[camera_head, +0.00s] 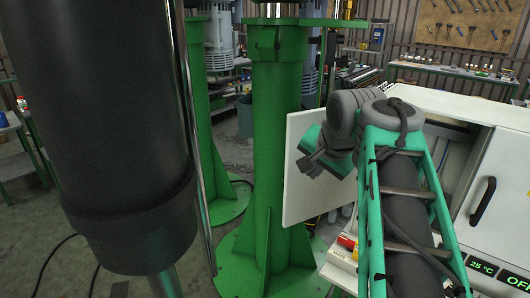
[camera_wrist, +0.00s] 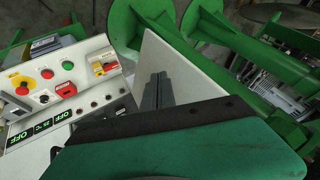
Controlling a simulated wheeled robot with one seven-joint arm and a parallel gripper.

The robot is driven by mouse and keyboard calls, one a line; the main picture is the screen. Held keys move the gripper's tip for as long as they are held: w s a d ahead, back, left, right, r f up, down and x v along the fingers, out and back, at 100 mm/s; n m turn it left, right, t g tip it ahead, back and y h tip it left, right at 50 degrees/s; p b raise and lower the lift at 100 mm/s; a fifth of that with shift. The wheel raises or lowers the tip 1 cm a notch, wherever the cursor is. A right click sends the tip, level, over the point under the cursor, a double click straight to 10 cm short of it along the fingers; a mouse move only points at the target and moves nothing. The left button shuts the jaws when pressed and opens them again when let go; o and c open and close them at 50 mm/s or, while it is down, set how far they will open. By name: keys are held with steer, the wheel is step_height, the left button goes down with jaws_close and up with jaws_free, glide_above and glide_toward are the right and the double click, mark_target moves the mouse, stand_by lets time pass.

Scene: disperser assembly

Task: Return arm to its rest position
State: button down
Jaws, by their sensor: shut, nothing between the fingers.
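My green-and-grey arm reaches up from the lower right in the head view and bends over at its top. My gripper (camera_head: 312,163) hangs at its end, in front of a white panel that looks like the open door (camera_head: 297,203) of a white cabinet (camera_head: 416,95). Its dark fingers are together and hold nothing. In the wrist view my gripper (camera_wrist: 158,92) shows as two dark fingers side by side, with the white door (camera_wrist: 185,75) behind them. I cannot tell how wide the gap to the door is.
The cabinet has a black handle (camera_head: 483,200) and a button panel (camera_wrist: 62,85) with a 25 °C display. Green columns (camera_head: 268,150) with round bases stand behind the door. A large black cylinder (camera_head: 118,110) fills the left. Workbenches (camera_head: 455,72) line the back wall.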

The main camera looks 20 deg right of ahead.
steer(key=s+f+n+g, duration=0.2)
steer(key=s+f+n, duration=0.1)
steer(key=f, duration=0.4)
steer(key=s+f+n+g, duration=0.1)
steer(key=s+f+n, duration=0.25)
steer(key=f, duration=0.45)
steer(key=s+a+f+n+g, duration=0.1)
steer(key=s+a+f, duration=0.2)
steer(key=a+f, duration=0.15)
steer(key=s+a+f+n, duration=0.1)
steer(key=s+a+f, duration=0.1)
steer(key=a+f, duration=0.3)
steer(key=a+r+n+y, duration=0.1)
steer(key=a+r+n, duration=0.1)
steer(key=a, duration=0.6)
steer(key=shift+w+a+r+n+y, duration=0.3)
steer(key=shift+w+n, duration=0.15)
steer(key=shift+n, duration=0.2)
